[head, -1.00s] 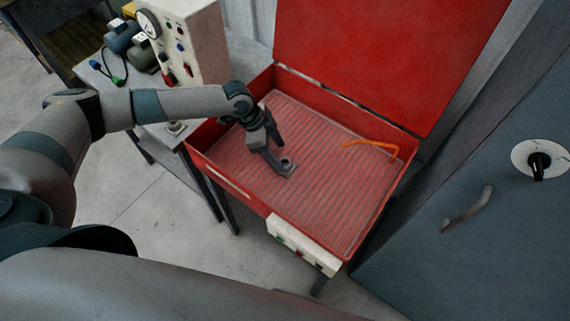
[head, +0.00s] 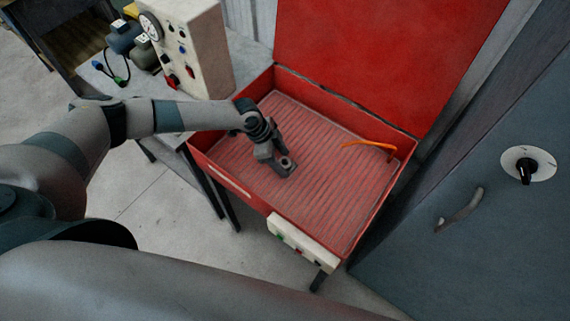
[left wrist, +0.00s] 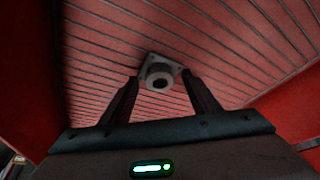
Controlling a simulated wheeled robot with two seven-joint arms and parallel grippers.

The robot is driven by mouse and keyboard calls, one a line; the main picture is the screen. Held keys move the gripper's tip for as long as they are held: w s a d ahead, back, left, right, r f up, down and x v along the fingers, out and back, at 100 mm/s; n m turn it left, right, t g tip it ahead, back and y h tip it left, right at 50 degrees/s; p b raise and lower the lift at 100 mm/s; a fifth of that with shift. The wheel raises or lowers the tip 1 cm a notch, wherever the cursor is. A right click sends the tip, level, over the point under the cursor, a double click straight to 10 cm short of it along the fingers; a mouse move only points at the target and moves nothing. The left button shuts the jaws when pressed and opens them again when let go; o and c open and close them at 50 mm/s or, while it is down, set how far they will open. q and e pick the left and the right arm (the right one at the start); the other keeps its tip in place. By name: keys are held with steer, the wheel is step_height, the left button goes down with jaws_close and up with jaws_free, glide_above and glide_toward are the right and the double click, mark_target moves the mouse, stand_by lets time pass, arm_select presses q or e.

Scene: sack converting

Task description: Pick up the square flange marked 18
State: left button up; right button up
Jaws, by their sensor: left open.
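The square flange (head: 288,164) is a small grey plate with a round raised hub and a dark bore. It lies on the ribbed floor of the red open-lidded cabinet (head: 347,223). In the left wrist view the flange (left wrist: 160,74) sits just beyond and between the fingertips. I cannot read a number on it. My left gripper (head: 281,168) reaches down into the cabinet at the flange, and its lower part hides some of it. In the left wrist view the left gripper (left wrist: 160,79) is open, its two fingers apart with the flange's hub between their tips. My right gripper is out of view.
The red walls and raised lid (head: 370,50) bound the space. A grey bench with a gauge panel (head: 187,45) stands left. A blue-grey cabinet (head: 480,200) stands right. Most of the ribbed floor is clear.

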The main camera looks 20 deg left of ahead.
mark_target(283, 163)
arm_select(q)
jaws_close()
steer(key=shift+r, duration=0.1)
steer(key=shift+w+r+b, duration=0.1)
steer(key=shift+r+b, duration=0.5)
steer(key=shift+r, duration=0.25)
steer(key=shift+s+d+r+b, duration=0.15)
steer(key=shift+r+b, duration=0.2)
steer(key=shift+r, duration=0.25)
steer(key=shift+s+d+r+b, duration=0.1)
steer(key=shift+r+b, duration=0.2)
steer(key=shift+r, duration=0.25)
steer(key=s+d+r+b, duration=0.3)
steer(key=s+d+r, duration=0.3)
steer(key=d, duration=0.3)
steer(key=shift+s+r, duration=0.15)
steer(key=shift+r, duration=0.3)
steer(key=shift+d, duration=0.1)
